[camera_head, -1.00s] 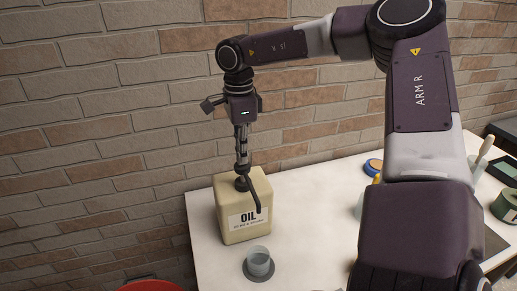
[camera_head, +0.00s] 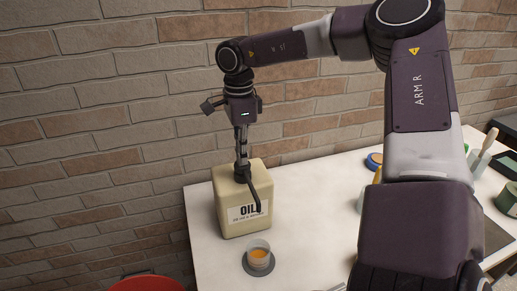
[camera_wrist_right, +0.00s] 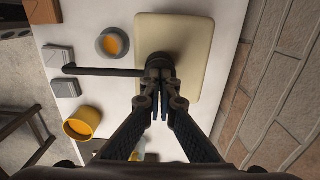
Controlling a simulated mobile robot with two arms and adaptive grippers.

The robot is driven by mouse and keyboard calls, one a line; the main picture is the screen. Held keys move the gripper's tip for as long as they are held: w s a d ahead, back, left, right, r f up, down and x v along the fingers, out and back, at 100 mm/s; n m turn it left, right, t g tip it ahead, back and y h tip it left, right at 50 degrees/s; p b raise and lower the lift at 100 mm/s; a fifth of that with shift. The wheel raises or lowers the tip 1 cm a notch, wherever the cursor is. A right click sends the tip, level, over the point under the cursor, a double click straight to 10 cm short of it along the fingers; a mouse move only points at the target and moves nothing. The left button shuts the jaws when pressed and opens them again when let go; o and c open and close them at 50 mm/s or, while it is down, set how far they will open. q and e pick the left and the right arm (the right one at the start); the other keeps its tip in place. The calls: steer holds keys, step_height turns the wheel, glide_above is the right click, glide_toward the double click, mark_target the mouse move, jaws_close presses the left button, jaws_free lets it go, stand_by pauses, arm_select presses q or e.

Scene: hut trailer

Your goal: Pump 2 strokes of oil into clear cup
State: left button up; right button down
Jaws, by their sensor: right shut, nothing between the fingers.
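The cream oil can (camera_head: 232,222) stands on the white table near the brick wall. It also shows in the right wrist view (camera_wrist_right: 195,30). Its dark pump spout (camera_head: 258,192) points toward the cup side; in the wrist view the spout (camera_wrist_right: 100,71) runs left. The clear cup (camera_head: 258,246) stands upright on a grey round base in front of the can, with orange oil inside; it also shows in the wrist view (camera_wrist_right: 103,40). My right gripper (camera_head: 242,170) is shut and empty, its fingertips (camera_wrist_right: 160,68) down on the pump head. My left gripper is out of view.
The white table (camera_head: 213,262) is bare around the cup. A red rounded thing (camera_head: 146,284) is at the bottom left. A yellow container (camera_wrist_right: 84,121) and grey blocks (camera_wrist_right: 62,57) stand left in the wrist view. A green roll (camera_head: 507,203) lies at the far right.

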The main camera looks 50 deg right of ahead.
stand_by(0.3)
steer(key=shift+r+p, duration=1.5)
steer(key=shift+r, duration=0.9)
steer(key=shift+f, duration=0.15)
steer(key=shift+f+b, duration=2.1)
steer(key=shift+f, duration=0.35)
steer(key=shift+r, duration=0.1)
steer(key=shift+r+p, duration=1.55)
steer(key=shift+r, duration=0.9)
